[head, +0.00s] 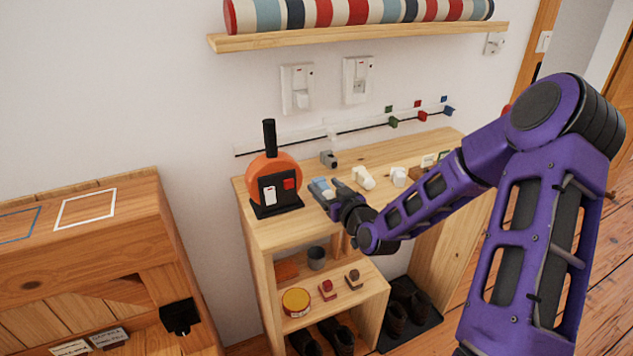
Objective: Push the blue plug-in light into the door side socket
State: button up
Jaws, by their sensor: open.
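A light with a blue part (320,187) lies on the wooden shelf top, right of the orange reel. My gripper (331,191) is open at it, low over the shelf top; its dark fingers partly hide the light, and I cannot tell whether they touch it. Two white switched sockets are on the wall above: a left one (297,89) with a white block at its lower part, and a right one (358,80), nearer the door side. A smaller wall plate (494,43) is farther right, near the door frame.
The orange reel (275,180) stands close left of my gripper. A grey piece (328,159) and white plug-in pieces (363,177) lie behind and to the right. A thin rail (350,130) with coloured clips and a striped roll (350,12) on a wall shelf are above.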

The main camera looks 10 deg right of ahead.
jog(key=shift+s, duration=0.1)
grip_shut()
jog(key=shift+r, duration=0.1)
